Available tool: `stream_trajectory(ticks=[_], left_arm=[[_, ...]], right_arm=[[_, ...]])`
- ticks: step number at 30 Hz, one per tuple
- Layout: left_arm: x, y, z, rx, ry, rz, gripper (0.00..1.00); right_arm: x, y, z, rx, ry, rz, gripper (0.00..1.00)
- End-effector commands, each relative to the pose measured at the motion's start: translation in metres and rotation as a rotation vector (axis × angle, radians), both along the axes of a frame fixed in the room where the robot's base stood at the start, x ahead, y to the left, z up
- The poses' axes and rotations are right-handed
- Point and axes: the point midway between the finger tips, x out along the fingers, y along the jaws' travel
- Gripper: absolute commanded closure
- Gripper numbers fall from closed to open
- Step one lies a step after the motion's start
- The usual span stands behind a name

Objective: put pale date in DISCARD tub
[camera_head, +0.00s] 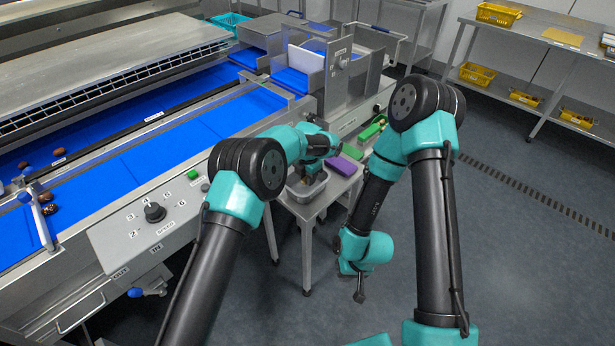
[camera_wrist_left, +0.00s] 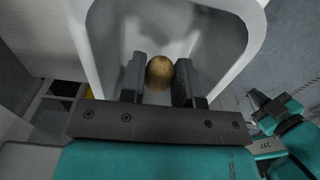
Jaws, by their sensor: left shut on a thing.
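The pale date (camera_wrist_left: 160,73) is a golden-brown oval held between the two fingers of my left gripper (camera_wrist_left: 160,82). In the left wrist view the date and fingertips are over the opening of a light grey tub (camera_wrist_left: 235,50), whose walls surround them. In the head view the tub (camera_head: 304,197) stands on a small table beside the conveyor. My left gripper (camera_head: 308,177) is mostly hidden there by its own wrist, and the date cannot be made out. No label on the tub is readable. My right gripper (camera_head: 359,291) hangs low over the floor, away from the tub; its opening is unclear.
Several dark dates (camera_head: 47,203) lie on the blue belt (camera_head: 120,165) at far left. A purple item (camera_head: 343,165) and a green item (camera_head: 371,131) are just beyond the tub. Shelving with yellow baskets (camera_head: 497,14) stands at the back right. The floor at right is clear.

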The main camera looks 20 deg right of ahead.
Motion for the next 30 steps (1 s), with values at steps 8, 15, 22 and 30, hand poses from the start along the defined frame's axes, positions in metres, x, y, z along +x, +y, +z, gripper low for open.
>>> stream_trajectory(ticks=[8, 15, 22, 30], left_arm=[[0.000, 0.000, -0.003, 0.000, 0.000, 0.000, 0.78], [0.000, 0.000, -0.006, 0.000, 0.000, 0.000, 0.78], [0.000, 0.000, -0.009, 0.000, 0.000, 0.000, 0.78], [0.000, 0.000, -0.012, 0.000, 0.000, 0.000, 0.78]], right_arm=[[0.000, 0.000, 0.000, 0.000, 0.000, 0.000, 1.00], [0.000, 0.000, 0.000, 0.000, 0.000, 0.000, 1.00], [0.000, 0.000, 0.000, 0.000, 0.000, 0.000, 1.00], [0.000, 0.000, 0.000, 0.000, 0.000, 0.000, 1.00]])
